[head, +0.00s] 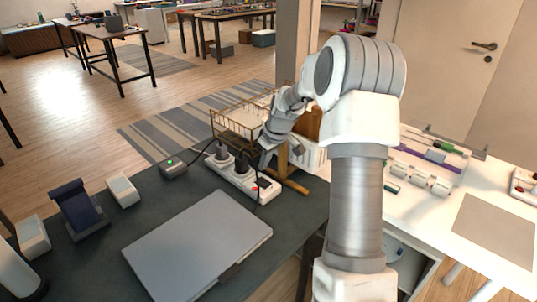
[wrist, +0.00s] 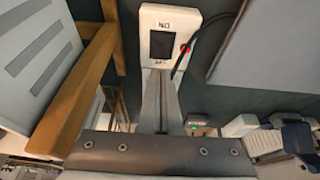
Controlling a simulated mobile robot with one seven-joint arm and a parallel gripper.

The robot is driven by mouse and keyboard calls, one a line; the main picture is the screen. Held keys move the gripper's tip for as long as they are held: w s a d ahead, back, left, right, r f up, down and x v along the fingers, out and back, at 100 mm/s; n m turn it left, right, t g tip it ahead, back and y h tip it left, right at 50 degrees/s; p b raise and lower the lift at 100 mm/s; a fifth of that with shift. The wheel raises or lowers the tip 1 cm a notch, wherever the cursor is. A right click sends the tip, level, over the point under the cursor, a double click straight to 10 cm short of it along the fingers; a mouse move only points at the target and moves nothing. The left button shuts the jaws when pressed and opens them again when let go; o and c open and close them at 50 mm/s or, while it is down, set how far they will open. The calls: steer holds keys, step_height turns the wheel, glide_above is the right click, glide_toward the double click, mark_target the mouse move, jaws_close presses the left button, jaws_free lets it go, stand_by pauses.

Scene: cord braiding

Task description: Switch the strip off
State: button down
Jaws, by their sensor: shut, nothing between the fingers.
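The white power strip (head: 228,176) lies on the dark desk, with black plugs (head: 241,163) in its sockets. In the wrist view the strip's end (wrist: 149,20) shows a dark rocker switch (wrist: 161,44) with small markings above and below it. A red light (wrist: 185,48) glows at the strip's right edge, partly by a black cord. My gripper (head: 264,166) is shut and empty above this end of the strip. In the wrist view its fingertips (wrist: 160,74) point at the strip, just short of the rocker. I cannot tell whether they touch the strip.
A closed grey laptop (head: 198,245) lies in front of the strip. A wooden frame (wrist: 85,95) stands close beside my gripper. A wire basket (head: 235,125) is behind the strip. A small box with a green light (head: 173,169) sits to its left.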

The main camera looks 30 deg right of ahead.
mark_target(261, 179)
steer(key=shift+s+b+x, duration=0.15)
steer(key=shift+s+x, duration=0.05)
steer(key=shift+x, duration=0.85)
steer(key=shift+s+b+x, duration=0.15)
steer(key=shift+x, duration=0.95)
steer(key=shift+f, duration=0.1)
steer(key=shift+w+p, duration=0.15)
steer(key=shift+p, duration=0.25)
steer(key=shift+d+f, duration=0.1)
steer(key=shift+f, duration=0.1)
steer(key=shift+s+d, duration=0.25)
steer(key=shift+s, duration=0.6)
